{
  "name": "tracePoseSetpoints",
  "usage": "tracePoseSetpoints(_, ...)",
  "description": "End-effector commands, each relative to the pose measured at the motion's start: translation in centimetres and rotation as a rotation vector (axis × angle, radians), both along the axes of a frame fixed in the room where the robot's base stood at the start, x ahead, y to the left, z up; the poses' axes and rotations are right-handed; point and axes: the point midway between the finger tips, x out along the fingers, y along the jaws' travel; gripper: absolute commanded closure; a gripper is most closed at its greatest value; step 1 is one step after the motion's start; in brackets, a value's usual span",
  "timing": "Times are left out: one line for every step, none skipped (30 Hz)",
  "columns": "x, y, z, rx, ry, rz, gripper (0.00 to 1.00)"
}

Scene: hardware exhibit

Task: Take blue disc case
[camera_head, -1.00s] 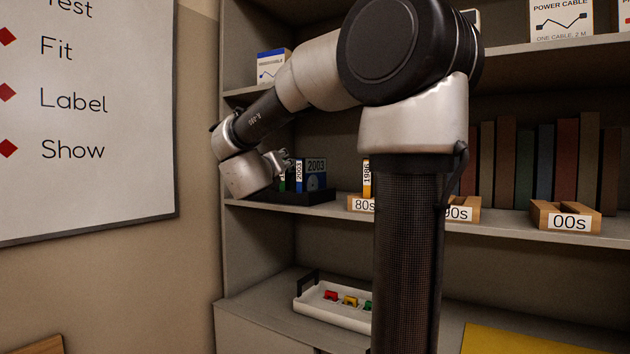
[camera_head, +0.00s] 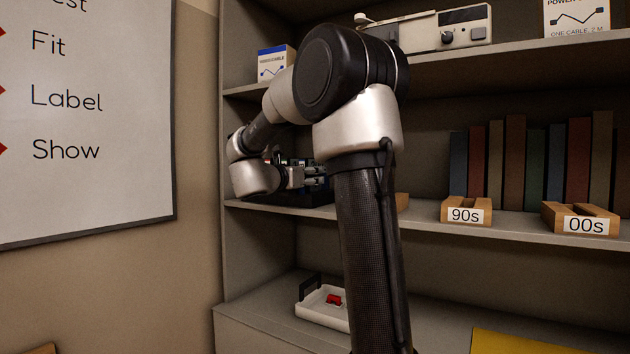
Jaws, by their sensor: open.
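My gripper (camera_head: 318,175) is open at the left end of the middle shelf, its fingers pointing right. It is in front of or among the disc cases in the low black tray (camera_head: 300,199); I cannot tell which. Only small bits of the cases show above and around the fingers. The blue case is mostly hidden by my gripper, and I cannot tell whether the fingers touch it.
Wooden holders marked 90s (camera_head: 466,212) and 00s (camera_head: 581,219) stand on the middle shelf (camera_head: 510,233), with a row of dark books (camera_head: 514,160) behind. A white tray (camera_head: 322,309) with a red piece is below. A whiteboard (camera_head: 90,120) hangs at left.

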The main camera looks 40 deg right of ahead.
Motion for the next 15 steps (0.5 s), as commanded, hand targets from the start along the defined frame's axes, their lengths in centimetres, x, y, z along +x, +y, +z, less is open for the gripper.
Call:
tracePoseSetpoints(0.01,-0.01,0.01,0.000,0.000,0.000,0.54)
tracePoseSetpoints(0.01,0.01,0.02,0.000,0.000,0.000,0.54)
tracePoseSetpoints(0.00,0.02,0.02,0.000,0.000,0.001,0.54)
tracePoseSetpoints(0.00,0.02,0.02,0.000,0.000,0.001,0.54)
tracePoseSetpoints(0.00,0.02,0.02,0.000,0.000,0.001,0.55)
tracePoseSetpoints(0.00,0.03,0.02,0.000,0.000,0.001,0.63)
tracePoseSetpoints(0.00,0.03,0.02,-0.001,0.000,0.001,0.68)
tracePoseSetpoints(0.00,0.03,0.02,-0.001,0.000,0.001,0.74)
tracePoseSetpoints(0.00,0.03,0.02,-0.001,0.000,0.000,0.81)
tracePoseSetpoints(0.00,0.04,0.03,-0.001,0.000,0.000,0.86)
tracePoseSetpoints(0.00,0.04,0.03,-0.001,0.000,0.000,0.92)
tracePoseSetpoints(0.00,0.04,0.03,-0.001,0.000,0.000,0.99)
tracePoseSetpoints(-0.01,0.04,0.03,-0.001,0.000,0.000,1.00)
tracePoseSetpoints(-0.01,0.04,0.03,-0.001,0.000,0.000,1.00)
tracePoseSetpoints(-0.01,0.04,0.06,-0.001,0.000,0.000,1.00)
